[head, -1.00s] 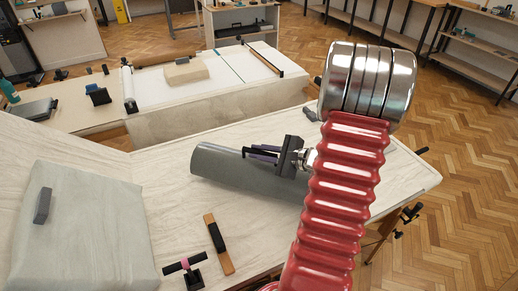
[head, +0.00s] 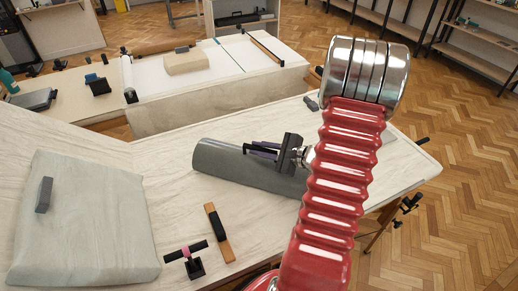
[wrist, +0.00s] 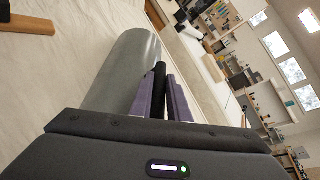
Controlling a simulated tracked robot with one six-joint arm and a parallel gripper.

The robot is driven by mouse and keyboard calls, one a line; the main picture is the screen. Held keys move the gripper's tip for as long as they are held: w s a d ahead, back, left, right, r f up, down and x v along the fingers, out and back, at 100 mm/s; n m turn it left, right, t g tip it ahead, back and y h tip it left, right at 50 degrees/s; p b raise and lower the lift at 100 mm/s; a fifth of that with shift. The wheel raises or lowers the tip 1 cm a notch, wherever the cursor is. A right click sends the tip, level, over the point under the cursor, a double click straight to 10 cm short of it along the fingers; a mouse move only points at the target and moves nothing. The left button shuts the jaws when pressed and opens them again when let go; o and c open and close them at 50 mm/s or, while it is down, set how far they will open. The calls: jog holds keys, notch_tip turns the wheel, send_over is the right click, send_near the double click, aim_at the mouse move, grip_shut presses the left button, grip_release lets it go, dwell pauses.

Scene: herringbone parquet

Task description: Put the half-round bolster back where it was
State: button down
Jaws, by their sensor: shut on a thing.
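The half-round bolster (head: 222,166) is a grey half-cylinder at the middle of the pale bench, its length running left to right. My gripper (head: 262,150) reaches in from the right above it. In the wrist view my gripper (wrist: 160,95) has purple fingers closed around a black bar, apparently the bolster's handle, and the bolster (wrist: 122,72) extends beyond at left. My red ribbed arm hides the bolster's right end. I cannot tell whether the bolster touches the bench top or hangs slightly above it.
A grey-green cushion (head: 95,225) with a dark block (head: 44,195) lies at left. A wood strip with a black grip (head: 219,234) and a pink-and-black T-shaped piece (head: 188,256) lie in front. A second bench (head: 210,110) stands behind. Bench top (head: 160,165) left of the bolster is clear.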

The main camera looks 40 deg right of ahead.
jog(key=shift+f, duration=0.2)
dwell(0.4)
jog(key=c, duration=1.3)
grip_release()
jog(key=shift+f, duration=0.1)
jog(key=shift+s, duration=0.1)
jog(key=v, duration=1.3)
jog(key=shift+d, duration=0.15)
jog(key=shift+s, duration=0.3)
